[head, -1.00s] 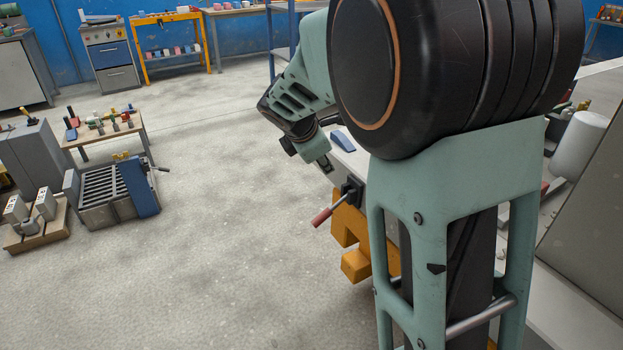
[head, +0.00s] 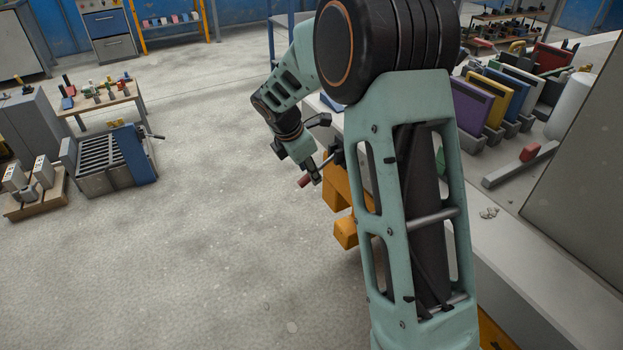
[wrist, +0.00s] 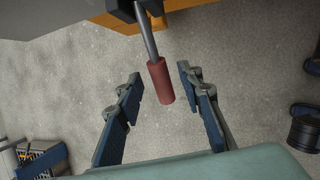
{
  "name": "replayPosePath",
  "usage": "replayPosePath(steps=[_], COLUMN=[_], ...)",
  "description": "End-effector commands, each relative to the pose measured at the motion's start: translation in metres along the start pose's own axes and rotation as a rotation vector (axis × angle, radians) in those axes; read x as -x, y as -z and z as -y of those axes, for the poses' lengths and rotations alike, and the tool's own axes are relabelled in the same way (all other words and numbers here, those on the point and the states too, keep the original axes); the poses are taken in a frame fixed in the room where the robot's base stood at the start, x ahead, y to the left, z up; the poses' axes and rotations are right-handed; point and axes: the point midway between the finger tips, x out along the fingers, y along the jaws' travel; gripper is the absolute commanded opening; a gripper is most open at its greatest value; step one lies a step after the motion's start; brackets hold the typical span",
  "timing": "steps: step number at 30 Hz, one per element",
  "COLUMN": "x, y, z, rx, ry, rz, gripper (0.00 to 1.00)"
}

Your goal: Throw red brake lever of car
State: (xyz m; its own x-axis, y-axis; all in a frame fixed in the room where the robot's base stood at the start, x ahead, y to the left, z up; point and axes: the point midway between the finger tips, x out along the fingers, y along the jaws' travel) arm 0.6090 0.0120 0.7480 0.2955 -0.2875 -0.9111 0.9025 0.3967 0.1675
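The brake lever (wrist: 161,82) has a red cylindrical grip on a grey metal rod. In the wrist view the rod runs up to a dark mount on an orange frame (wrist: 119,21). My gripper (wrist: 156,90) is open, with one blue-padded finger on each side of the red grip. Floor shows between the grip and both fingers, so no contact is visible. In the head view the red grip (head: 304,181) shows beside my gripper (head: 313,176), at the side of the orange car part (head: 345,232). My arm hides part of the car.
A long bench top (head: 500,262) with coloured panels, including a purple one (head: 471,108), lies right of my arm. A grey slatted unit (head: 97,167) and a small table (head: 97,97) stand at the left. The floor between is clear.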

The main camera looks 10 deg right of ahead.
Motion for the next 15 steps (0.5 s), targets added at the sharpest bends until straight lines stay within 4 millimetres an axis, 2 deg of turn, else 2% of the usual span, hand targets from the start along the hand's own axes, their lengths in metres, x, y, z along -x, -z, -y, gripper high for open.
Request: replayPosePath(steps=[1,6,15], x=[-0.011,-0.025,-0.028], y=[0.001,0.000,0.000], z=[0.001,0.000,0.000], rx=[-0.001,-0.001,-0.001], ry=[0.001,0.000,0.000], rz=[0.000,0.000,0.000], gripper=[0.34,0.34,0.34])
